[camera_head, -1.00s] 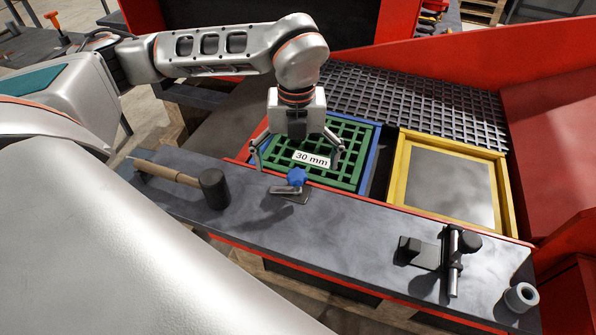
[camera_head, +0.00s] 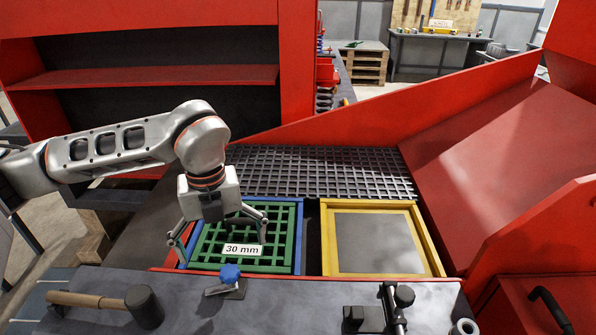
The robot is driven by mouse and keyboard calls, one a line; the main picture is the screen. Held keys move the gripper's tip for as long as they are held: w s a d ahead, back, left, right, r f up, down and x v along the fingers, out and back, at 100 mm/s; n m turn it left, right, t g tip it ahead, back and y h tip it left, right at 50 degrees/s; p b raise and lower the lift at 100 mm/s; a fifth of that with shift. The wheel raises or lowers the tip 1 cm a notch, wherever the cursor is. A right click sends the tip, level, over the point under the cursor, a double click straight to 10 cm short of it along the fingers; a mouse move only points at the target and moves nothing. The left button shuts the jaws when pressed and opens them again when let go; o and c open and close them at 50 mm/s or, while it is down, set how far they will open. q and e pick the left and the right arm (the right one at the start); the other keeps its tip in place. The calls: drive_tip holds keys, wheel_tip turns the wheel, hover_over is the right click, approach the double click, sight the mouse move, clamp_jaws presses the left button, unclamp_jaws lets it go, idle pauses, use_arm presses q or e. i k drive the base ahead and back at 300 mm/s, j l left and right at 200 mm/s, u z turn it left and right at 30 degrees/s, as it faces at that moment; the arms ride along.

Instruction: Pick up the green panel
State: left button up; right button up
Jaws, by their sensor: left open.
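The green panel (camera_head: 207,248) is a square grid with a white "30 mm" label. It lies in a blue frame (camera_head: 298,238) in the left bay of the red machine. My left gripper (camera_head: 221,246) is open above the panel and points down. Its fingers are spread wide, one near the panel's left side and the other over its right part. The gripper body hides some of the panel's back left area. I cannot tell whether the fingertips touch it. My right gripper is not in view.
A yellow-framed grey panel (camera_head: 430,249) lies to the right, with a dark grating (camera_head: 320,173) behind. On the front ledge are a mallet (camera_head: 143,306), a blue-knobbed clamp (camera_head: 230,274), a black clamp (camera_head: 367,318) and a grey ring (camera_head: 465,327). Red walls rise at the right.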

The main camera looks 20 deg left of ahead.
sight(240, 252)
drive_tip(key=k, duration=1)
